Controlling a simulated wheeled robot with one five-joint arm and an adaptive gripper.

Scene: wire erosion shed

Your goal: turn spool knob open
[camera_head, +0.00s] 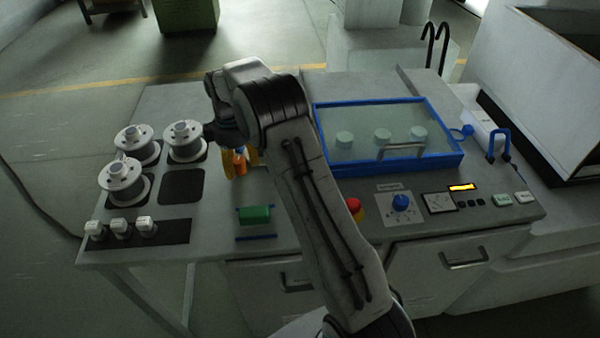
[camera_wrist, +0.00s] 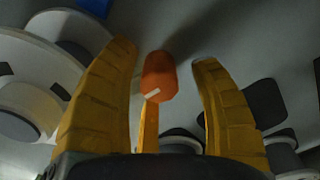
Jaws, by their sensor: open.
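The spool knob appears to be the small orange knob (camera_head: 239,160), next to the white spools at the left of the bench. In the wrist view the orange knob (camera_wrist: 158,76) has a short white mark on it. My gripper (camera_head: 240,172) is at the knob with its yellow fingers apart. In the wrist view my gripper (camera_wrist: 165,60) has one finger on each side of the knob, with gaps visible on both sides. A narrow yellow-orange piece below the knob is partly hidden; I cannot tell what it is.
Several white spools, one nearest the gripper (camera_head: 185,141), stand close on the left. A green block (camera_head: 254,215) lies in front. An empty dark pad (camera_head: 181,187) is nearby.

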